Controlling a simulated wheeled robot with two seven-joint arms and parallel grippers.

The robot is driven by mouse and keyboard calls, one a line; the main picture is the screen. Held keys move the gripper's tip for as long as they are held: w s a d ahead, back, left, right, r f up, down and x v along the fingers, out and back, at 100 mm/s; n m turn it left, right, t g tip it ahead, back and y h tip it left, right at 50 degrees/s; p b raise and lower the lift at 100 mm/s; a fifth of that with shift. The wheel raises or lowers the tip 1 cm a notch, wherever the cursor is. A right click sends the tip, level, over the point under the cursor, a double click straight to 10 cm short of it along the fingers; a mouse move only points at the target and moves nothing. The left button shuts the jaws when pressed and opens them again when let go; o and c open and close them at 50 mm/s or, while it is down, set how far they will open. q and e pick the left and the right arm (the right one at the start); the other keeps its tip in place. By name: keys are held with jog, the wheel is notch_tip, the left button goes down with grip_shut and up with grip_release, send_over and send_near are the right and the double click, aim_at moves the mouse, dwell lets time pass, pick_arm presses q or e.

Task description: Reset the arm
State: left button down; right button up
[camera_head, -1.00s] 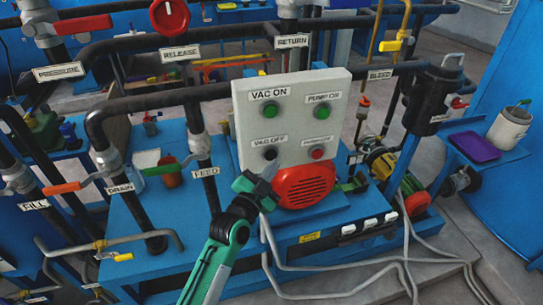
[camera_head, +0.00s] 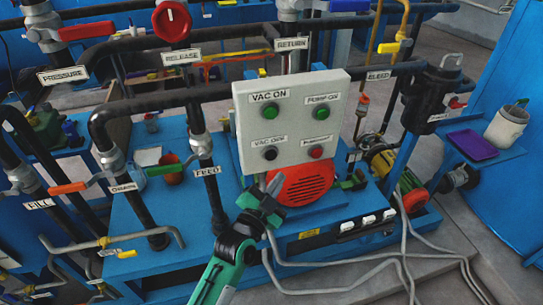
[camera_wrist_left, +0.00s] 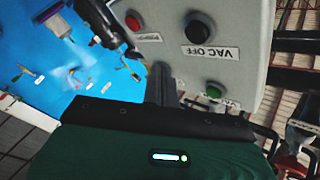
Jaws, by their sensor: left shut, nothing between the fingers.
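My left gripper (camera_head: 274,188) is green and dark grey, on an arm coming up from the bottom of the head view. It is shut and empty, in front of the red round guard (camera_head: 303,186) below the control panel. The grey control panel (camera_head: 290,135) carries VAC ON, PUMP ON and VAC OFF labels, with green, black and red buttons. In the left wrist view the closed fingers (camera_wrist_left: 161,82) point toward the panel (camera_wrist_left: 175,60), near the VAC OFF button (camera_wrist_left: 199,27). I cannot tell whether they touch it. My right gripper is not in view.
Black pipes labelled FEED, DRAIN and FILL with coloured valve handles stand to the left. A red RELEASE knob (camera_head: 171,21) is above. Grey hoses (camera_head: 340,287) lie at the front right. A purple tray (camera_head: 472,145) and a white cup (camera_head: 507,126) sit on a right-hand shelf.

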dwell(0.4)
